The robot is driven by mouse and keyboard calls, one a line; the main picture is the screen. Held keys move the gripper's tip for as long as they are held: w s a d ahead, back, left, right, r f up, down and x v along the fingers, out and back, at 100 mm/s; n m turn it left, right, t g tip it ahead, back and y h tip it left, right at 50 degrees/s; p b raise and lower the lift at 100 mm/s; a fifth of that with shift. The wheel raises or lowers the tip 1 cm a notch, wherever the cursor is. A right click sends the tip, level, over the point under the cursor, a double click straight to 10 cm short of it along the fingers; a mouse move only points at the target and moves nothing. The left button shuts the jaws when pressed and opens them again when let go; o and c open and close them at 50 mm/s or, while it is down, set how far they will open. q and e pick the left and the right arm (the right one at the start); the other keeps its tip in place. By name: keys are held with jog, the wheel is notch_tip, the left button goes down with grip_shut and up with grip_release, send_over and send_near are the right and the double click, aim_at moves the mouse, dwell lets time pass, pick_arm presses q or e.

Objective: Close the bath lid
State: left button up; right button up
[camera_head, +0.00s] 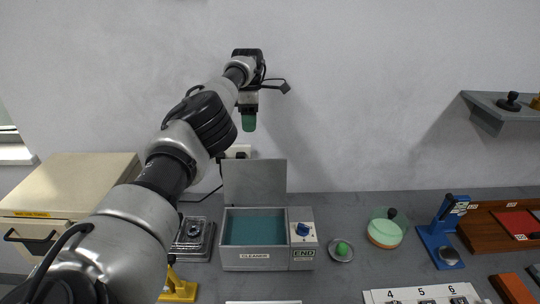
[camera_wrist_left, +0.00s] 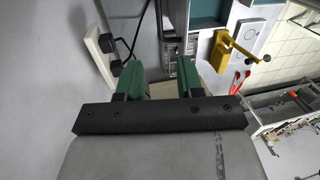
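The bath (camera_head: 268,259) is a grey box labelled CLEANER with teal liquid inside, on the counter. Its grey lid (camera_head: 255,182) stands open and upright at the bath's back edge. My left gripper (camera_head: 249,122) is above the lid, apart from it, pointing down. In the left wrist view the two green fingers (camera_wrist_left: 161,80) are spread with nothing held between them. The bath's teal inside (camera_wrist_left: 206,10) shows at the top of that view. My right gripper is not in view.
A control box (camera_head: 303,251) with a blue knob adjoins the bath's right side. A small dish (camera_head: 341,257) with a green ball is farther right. A yellow device (camera_head: 179,289) stands front left. A wall socket (camera_wrist_left: 100,50) with plugs and a cord is near the lid.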

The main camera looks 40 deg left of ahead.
pick_arm(q)
send_near(255, 179)
jog(key=w+a+f, duration=0.2)
jog(key=a+f, duration=0.1)
jog(key=f, duration=0.1)
jog(key=shift+s+f, duration=0.2)
jog(key=shift+f, duration=0.4)
grip_shut()
